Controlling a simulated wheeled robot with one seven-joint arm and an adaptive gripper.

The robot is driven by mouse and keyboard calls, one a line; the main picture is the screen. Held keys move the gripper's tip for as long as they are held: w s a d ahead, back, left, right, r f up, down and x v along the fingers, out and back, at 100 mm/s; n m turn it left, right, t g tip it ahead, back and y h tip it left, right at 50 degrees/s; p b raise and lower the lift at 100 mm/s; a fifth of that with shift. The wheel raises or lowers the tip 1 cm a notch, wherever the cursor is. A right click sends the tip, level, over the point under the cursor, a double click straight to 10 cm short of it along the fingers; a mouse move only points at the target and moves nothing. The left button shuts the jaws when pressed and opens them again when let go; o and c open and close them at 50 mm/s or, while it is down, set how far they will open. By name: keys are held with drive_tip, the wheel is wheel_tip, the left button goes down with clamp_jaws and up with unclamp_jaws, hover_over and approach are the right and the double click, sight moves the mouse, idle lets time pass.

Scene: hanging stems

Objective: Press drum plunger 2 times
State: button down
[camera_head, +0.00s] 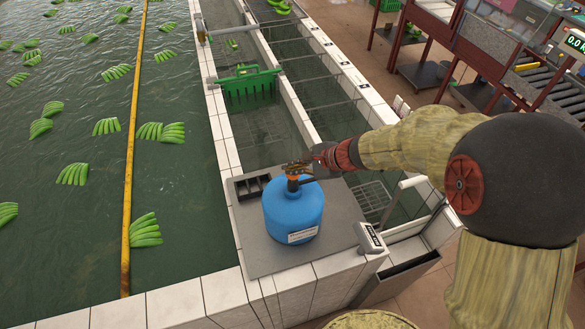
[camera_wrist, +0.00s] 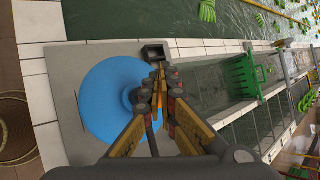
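A blue drum (camera_head: 293,210) with a white label stands upright on the grey slab; it fills the left middle of the wrist view (camera_wrist: 100,92). Its plunger (camera_head: 292,184), with an orange collar and a dark side spout, sits on top. My gripper (camera_head: 297,168) is directly over the plunger head, fingers pointing left in the head view. In the wrist view my gripper's fingertips (camera_wrist: 159,72) come together over the right side of the drum, with no clear gap. The fingers hide the plunger head, and I cannot tell whether they touch it.
Water channels with a green crate (camera_head: 249,84) lie beyond. A pool with floating banana bunches (camera_head: 73,173) is at left.

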drive_tip(key=shift+s+f+b, duration=0.1)
drive_tip(key=shift+f+b, duration=0.75)
drive_tip(key=shift+f, duration=0.1)
idle(0.6)
drive_tip(key=shift+r, duration=0.1)
drive_tip(key=shift+r+p, duration=0.95)
drive_tip(key=shift+r, duration=0.4)
wheel_tip(320, 180, up, 6)
drive_tip(key=p, duration=0.3)
drive_tip(key=shift+p, duration=0.4)
drive_tip(key=shift+f, duration=0.1)
idle(1.3)
